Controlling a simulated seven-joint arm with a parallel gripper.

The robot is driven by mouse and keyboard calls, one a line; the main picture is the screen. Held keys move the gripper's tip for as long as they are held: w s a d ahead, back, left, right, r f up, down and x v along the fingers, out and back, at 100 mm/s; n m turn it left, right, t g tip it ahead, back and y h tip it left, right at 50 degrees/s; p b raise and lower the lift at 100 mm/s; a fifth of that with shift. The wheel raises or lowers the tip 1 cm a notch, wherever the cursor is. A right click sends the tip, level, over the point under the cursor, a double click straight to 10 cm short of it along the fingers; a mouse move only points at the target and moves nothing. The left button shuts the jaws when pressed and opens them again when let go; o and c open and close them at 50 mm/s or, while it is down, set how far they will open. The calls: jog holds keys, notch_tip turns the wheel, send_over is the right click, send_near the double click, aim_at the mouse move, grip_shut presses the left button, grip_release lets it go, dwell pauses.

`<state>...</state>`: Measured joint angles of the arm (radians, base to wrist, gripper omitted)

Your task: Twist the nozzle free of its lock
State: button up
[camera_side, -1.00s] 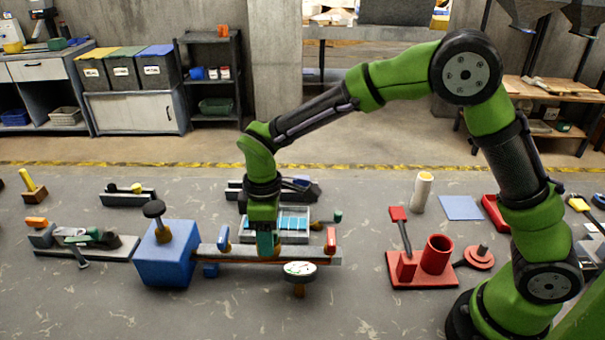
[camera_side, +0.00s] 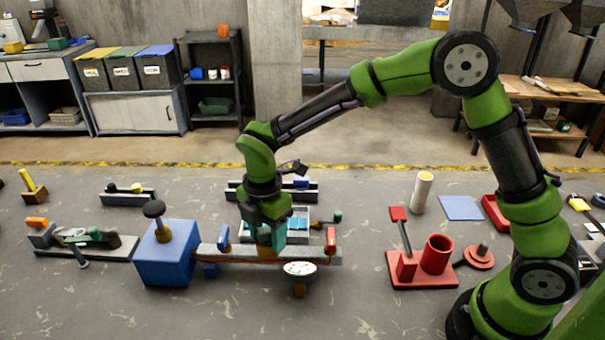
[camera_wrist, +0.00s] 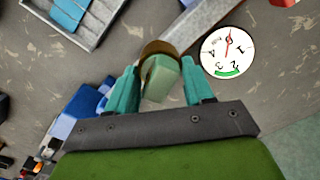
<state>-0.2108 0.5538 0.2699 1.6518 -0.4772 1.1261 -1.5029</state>
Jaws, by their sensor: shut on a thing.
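My gripper (camera_side: 271,238) points down at the grey rail (camera_side: 318,257), right of the blue box (camera_side: 166,262). A brass collar (camera_wrist: 158,47) curves around the nozzle's far side and meets the rail. In the side view my fingers hide most of the nozzle; some brass (camera_side: 267,253) shows below them. I cannot see the lock's inside.
A round dial gauge (camera_side: 299,269) stands in front of the rail, close to my gripper; it also shows in the wrist view (camera_wrist: 228,52). A blue lever (camera_side: 224,238) and a red lever (camera_side: 331,240) flank the gripper. A grey tray (camera_wrist: 92,15) lies behind.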

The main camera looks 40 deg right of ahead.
jog(key=shift+w+a+n, duration=0.1)
jog(key=shift+n, duration=0.8)
jog(key=shift+n, duration=1)
jog(key=n, duration=0.4)
jog(key=shift+d, duration=0.2)
jog(key=shift+m, duration=0.3)
jog(key=o, duration=1.3)
jog(key=shift+r, duration=0.1)
